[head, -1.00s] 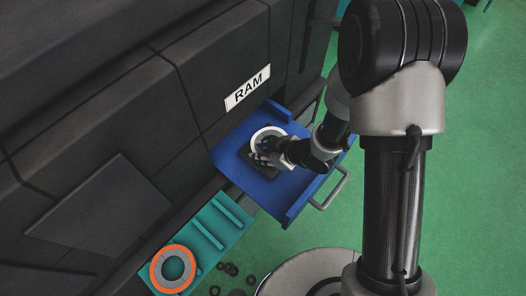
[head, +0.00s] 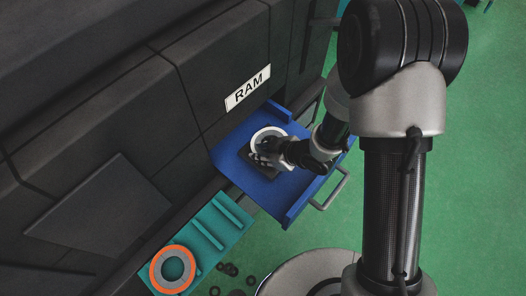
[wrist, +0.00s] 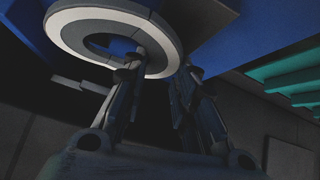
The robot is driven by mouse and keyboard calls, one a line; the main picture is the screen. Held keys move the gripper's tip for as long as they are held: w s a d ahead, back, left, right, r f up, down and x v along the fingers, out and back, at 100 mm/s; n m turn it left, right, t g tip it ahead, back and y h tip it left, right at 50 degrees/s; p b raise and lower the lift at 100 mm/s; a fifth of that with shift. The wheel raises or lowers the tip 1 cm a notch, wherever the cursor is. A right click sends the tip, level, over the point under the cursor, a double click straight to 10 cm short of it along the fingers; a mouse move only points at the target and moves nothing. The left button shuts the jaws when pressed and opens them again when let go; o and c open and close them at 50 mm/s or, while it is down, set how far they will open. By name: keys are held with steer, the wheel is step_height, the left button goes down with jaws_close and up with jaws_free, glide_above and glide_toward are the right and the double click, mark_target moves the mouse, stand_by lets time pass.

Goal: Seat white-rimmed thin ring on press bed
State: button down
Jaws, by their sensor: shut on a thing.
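The white-rimmed thin ring (head: 267,130) is over a dark square pad (head: 247,160) on the blue pull-out bed (head: 238,134) under the RAM sign. My gripper (head: 261,156) is shut on the ring's near edge. In the wrist view, the ring (wrist: 63,28) fills the upper left, and my gripper (wrist: 163,68) grips its right side, one finger at the hole. The gripper hides part of the ring and pad. I cannot tell whether the ring touches the pad.
An orange-rimmed ring (head: 155,270) lies on a teal rack (head: 236,212) with raised bars, left of the bed. Several small dark rings (head: 232,269) lie on the green floor. The bed has a raised side wall and a grey handle (head: 343,183). The dark machine wall stands behind.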

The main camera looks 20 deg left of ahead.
steer(key=shift+r, duration=0.1)
steer(key=c, duration=1.2)
jaws_free()
steer(key=shift+d, duration=0.1)
steer(key=p+v, duration=0.4)
steer(key=v, duration=0.3)
stand_by(0.5)
